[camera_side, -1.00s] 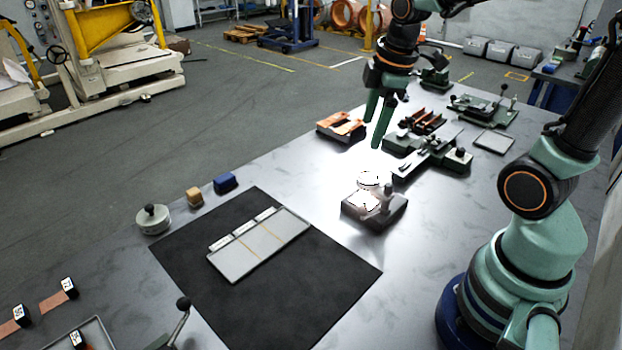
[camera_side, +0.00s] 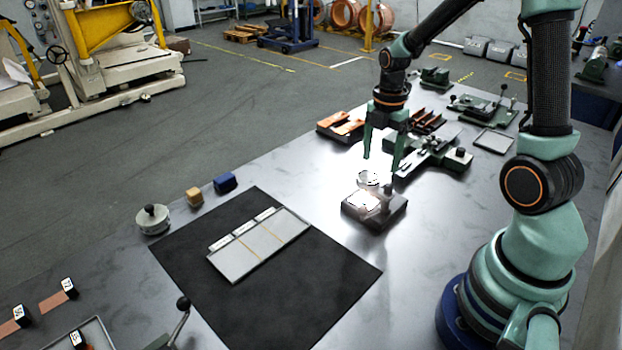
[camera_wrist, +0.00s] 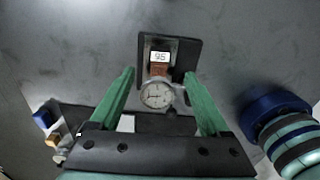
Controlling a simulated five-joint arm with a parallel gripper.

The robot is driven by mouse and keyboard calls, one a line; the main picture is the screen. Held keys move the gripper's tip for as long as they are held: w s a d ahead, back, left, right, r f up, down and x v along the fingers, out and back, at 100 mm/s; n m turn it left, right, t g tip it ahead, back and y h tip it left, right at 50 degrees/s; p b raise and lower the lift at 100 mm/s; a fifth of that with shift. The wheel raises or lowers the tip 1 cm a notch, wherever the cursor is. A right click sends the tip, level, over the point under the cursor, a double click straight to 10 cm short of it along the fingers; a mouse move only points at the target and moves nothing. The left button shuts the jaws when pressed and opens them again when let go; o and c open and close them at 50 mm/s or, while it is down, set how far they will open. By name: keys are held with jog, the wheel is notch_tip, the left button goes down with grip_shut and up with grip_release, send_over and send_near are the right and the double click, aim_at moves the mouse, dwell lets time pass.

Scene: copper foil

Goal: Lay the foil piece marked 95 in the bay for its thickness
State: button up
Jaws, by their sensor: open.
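The tag of the foil piece reads 95 in the wrist view (camera_wrist: 160,56), with a strip of copper foil (camera_wrist: 159,70) beside it. The piece lies on the dark base of a dial gauge, whose round white dial (camera_wrist: 157,95) stands just below the foil in that view. In the side view the gauge (camera_side: 375,208) stands right of the black mat, its plate bright with glare that hides the foil. My gripper (camera_side: 381,164) is open and empty above the gauge. In the wrist view its fingers (camera_wrist: 158,75) spread either side of foil and dial. A grey tray (camera_side: 240,266) with three labelled bays lies on the mat.
Several tagged foil pieces (camera_side: 54,300) lie at the lower left near a lever (camera_side: 181,318). A round weight (camera_side: 152,219), a tan block (camera_side: 194,197) and a blue block (camera_side: 225,183) line the mat's far edge. Green fixtures (camera_side: 432,150) stand behind the gauge.

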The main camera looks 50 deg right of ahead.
notch_tip(320, 180, down, 7)
dwell(0.3)
grip_shut()
jog(key=c, duration=1)
grip_release()
grip_shut()
jog(key=shift+r, duration=0.1)
jog(key=shift+d, duration=2.7)
jog(key=shift+r, duration=0.1)
notch_tip(320, 180, up, 7)
